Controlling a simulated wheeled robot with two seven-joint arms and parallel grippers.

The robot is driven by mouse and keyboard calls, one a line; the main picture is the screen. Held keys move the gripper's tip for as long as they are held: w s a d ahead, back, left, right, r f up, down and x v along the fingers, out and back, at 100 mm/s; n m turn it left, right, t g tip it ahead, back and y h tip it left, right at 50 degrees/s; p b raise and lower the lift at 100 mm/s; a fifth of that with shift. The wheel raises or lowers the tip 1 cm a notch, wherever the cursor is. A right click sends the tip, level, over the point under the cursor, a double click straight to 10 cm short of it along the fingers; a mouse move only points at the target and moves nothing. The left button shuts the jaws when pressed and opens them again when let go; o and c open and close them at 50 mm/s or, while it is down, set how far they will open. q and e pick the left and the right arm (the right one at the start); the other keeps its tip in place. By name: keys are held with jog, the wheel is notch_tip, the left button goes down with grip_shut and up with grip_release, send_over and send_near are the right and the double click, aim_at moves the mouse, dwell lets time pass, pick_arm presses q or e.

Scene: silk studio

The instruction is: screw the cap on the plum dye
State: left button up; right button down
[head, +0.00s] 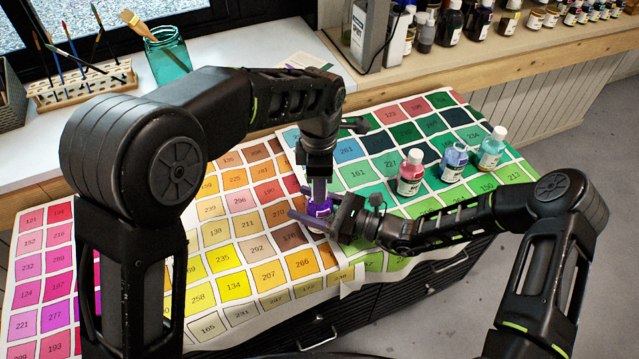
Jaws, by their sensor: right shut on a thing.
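The plum dye bottle (319,209), small and purple with a pale label, stands on the colour chart near the middle of the head view. My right gripper (306,204) reaches in from the right, low and level, with its fingers on either side of the bottle, shut on it. My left gripper (319,191) points straight down directly over the bottle's top. Its fingertips are small and dark here, so whether they are open or shut is unclear. The cap cannot be made out; the bottle's neck is hidden by the grippers.
Red (411,172), blue (453,163) and teal (491,148) bottles with white caps stand to the right on the green chart (350,205). A brush rack (85,85) and teal glass jar (168,55) stand on the windowsill. More bottles line the back right ledge.

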pick_arm(q)
grip_shut()
